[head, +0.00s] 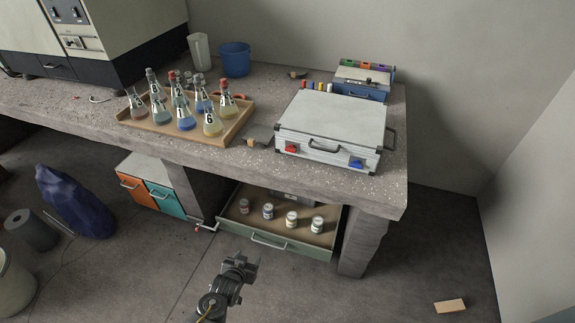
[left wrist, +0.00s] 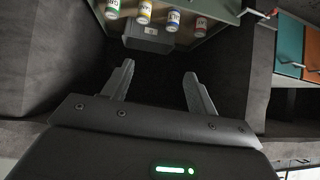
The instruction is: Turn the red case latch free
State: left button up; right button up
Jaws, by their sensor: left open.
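A silver case (head: 331,124) lies closed at the right end of the concrete bench, its front and handle facing me. The red latch (head: 292,149) is at the left of the case's front, and a blue latch (head: 355,163) is at the right. My left gripper (head: 246,262) is in the lower middle of the head view, well below and in front of the bench, apart from the case. In the left wrist view its two fingers (left wrist: 158,88) are spread with nothing between them. The case does not show in that view. My right gripper is not in view.
An open drawer (head: 236,226) with several small jars sticks out under the bench, close above my left gripper; its jars also show in the left wrist view. A wooden tray (head: 160,145) of flasks stands left of the case. Orange and teal drawers (head: 148,189) are beneath.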

pick_arm(q)
jog(key=w+d+r+t+h+b, duration=0.2)
jog(key=w+d+r+t+b, duration=0.3)
jog(key=w+r, duration=0.75)
jog(key=t+h, duration=0.1)
jog(key=t, duration=0.1)
send_near(291, 147)
jog(key=shift+m, duration=0.3)
jog(key=b+x, duration=0.1)
jog(key=x, duration=0.4)
jog(key=shift+w+d, duration=0.1)
jog(key=shift+w, duration=0.1)
jog(key=shift+w+d+b, duration=0.2)
jog(key=shift+w+b, duration=0.15)
jog(key=shift+w, duration=0.35)
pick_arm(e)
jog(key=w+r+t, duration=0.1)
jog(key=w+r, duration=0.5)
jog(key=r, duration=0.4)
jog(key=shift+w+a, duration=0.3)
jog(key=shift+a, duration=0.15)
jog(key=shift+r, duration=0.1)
